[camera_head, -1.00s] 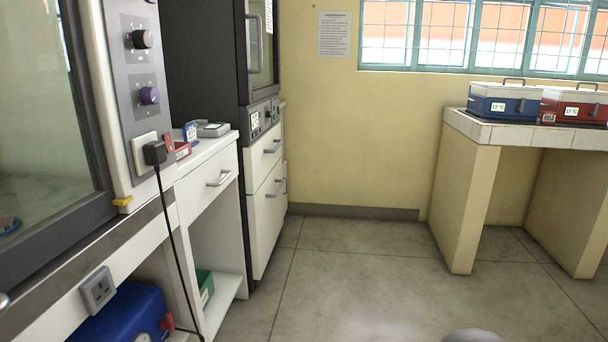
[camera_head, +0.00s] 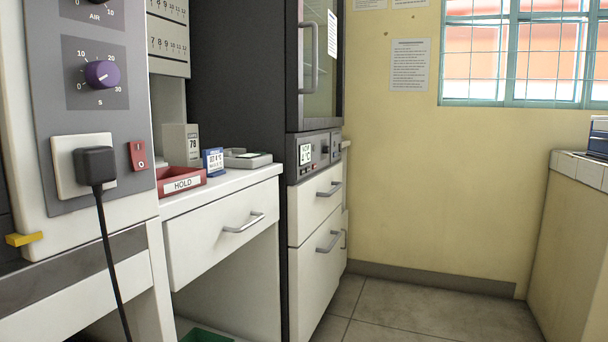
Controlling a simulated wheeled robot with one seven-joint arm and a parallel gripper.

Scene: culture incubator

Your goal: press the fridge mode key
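The fridge (camera_head: 240,80) is the tall dark cabinet in the middle left, with a glass door and a grey vertical handle (camera_head: 313,58). Below the door is a control panel (camera_head: 316,155) with a small white display (camera_head: 305,154), seen at a steep angle. Small red and dark marks sit under the display, and darker parts lie to its right. They are too small to tell which is the mode key. My gripper is not in view.
A white counter (camera_head: 222,187) left of the fridge bears a red HOLD tray (camera_head: 182,183), a blue-framed card (camera_head: 213,161) and a grey device (camera_head: 247,159). A drawer handle (camera_head: 245,222) juts out below. Floor (camera_head: 420,307) is clear before the fridge; a tiled bench (camera_head: 580,170) stands right.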

